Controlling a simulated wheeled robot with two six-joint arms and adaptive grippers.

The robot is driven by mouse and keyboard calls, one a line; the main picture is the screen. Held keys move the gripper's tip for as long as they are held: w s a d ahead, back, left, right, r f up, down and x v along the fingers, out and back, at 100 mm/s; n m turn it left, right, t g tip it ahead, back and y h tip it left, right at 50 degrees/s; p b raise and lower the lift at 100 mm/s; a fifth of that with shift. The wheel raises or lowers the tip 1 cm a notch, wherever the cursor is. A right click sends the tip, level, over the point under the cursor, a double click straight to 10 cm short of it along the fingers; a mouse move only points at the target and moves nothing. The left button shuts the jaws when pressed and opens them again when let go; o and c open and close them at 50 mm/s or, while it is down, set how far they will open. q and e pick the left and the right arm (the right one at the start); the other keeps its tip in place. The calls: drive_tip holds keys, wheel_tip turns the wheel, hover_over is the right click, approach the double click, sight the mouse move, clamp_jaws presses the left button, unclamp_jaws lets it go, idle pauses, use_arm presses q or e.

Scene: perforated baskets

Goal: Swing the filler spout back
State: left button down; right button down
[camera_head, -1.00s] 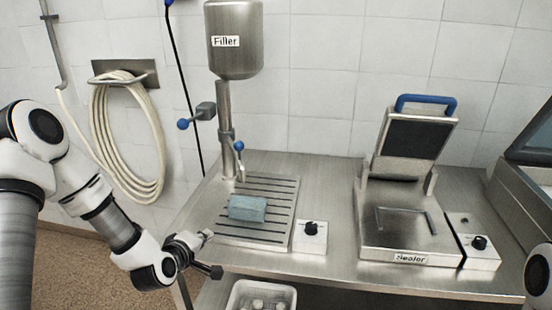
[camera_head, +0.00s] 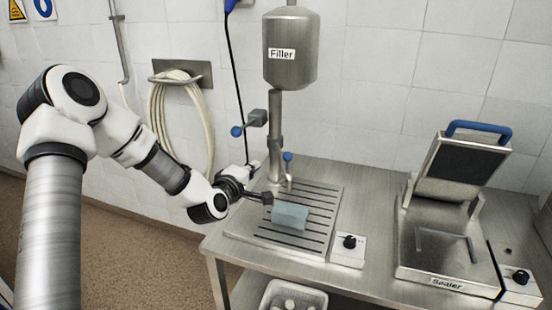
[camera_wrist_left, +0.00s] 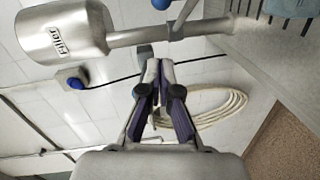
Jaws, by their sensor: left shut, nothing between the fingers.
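The filler (camera_head: 290,60) is a steel hopper on a column (camera_head: 275,125) at the back of the steel table. Its small spout (camera_head: 288,181) with a blue-knobbed handle (camera_head: 287,157) sits low on the column, above the slotted tray. In the left wrist view the blue knob (camera_wrist_left: 161,4) is at the top edge, beside the column (camera_wrist_left: 130,38). My left gripper (camera_head: 255,164) is beside the column, to its left, apart from the spout handle. In the wrist view its fingers (camera_wrist_left: 160,66) are shut and empty. My right gripper is out of view.
A pale blue block (camera_head: 290,215) lies on the slotted tray (camera_head: 325,205), close to the spout. A side lever with a blue knob (camera_head: 236,131) sticks out left of the column. A control box (camera_head: 347,250) and sealer (camera_head: 450,262) stand to the right. A hose (camera_head: 160,115) hangs behind.

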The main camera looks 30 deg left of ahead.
use_arm(q)
drive_tip(key=w+d+f+p, duration=0.1)
drive_tip(key=w+p, duration=0.2)
drive_tip(key=w, duration=0.6)
drive_tip(key=shift+w+d+f, duration=0.25)
drive_tip(key=shift+f, duration=0.1)
drive_tip(key=shift+a, duration=0.1)
